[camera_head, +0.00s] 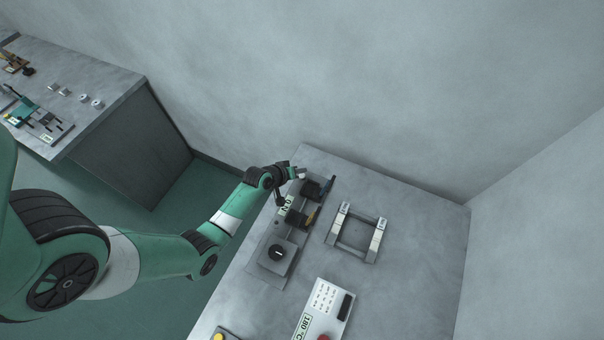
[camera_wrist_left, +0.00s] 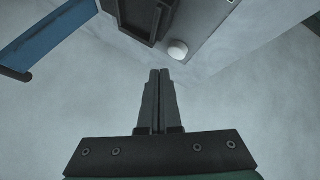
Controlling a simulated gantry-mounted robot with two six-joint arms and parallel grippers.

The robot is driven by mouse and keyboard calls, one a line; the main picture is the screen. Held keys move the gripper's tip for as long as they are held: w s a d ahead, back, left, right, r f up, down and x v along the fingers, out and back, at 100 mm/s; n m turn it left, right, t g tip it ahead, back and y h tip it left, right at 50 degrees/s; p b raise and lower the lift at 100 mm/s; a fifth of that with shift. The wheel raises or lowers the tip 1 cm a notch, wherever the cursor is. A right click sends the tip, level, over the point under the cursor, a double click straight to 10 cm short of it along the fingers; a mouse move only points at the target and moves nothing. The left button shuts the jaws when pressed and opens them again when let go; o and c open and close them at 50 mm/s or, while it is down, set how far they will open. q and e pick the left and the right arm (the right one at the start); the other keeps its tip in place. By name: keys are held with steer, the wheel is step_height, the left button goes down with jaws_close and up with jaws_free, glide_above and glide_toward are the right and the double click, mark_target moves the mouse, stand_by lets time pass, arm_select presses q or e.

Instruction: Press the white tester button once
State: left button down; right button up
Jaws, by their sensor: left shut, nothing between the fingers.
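The white tester button (camera_wrist_left: 178,50) is a small round white cap on a grey panel, near the top of the left wrist view. In the head view a small white spot (camera_head: 302,172) at my gripper's tip looks like the same button. My left gripper (camera_wrist_left: 159,72) is shut and empty. Its fingertips point toward the button and appear just short of it and to its left; I cannot tell the height gap. The tester (camera_head: 282,222) is a grey device with a display and a black knob, on the bench. My right gripper is not in view.
A grey bench (camera_head: 398,230) holds a square metal frame (camera_head: 357,232) right of the tester. A control panel (camera_head: 321,310) with a display and red button is near the front. A blue bar (camera_wrist_left: 45,38) shows at upper left in the wrist view. Another bench (camera_head: 100,62) stands far left.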

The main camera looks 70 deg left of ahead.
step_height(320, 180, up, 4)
steer(key=p, duration=0.3)
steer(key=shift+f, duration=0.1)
stand_by(0.6)
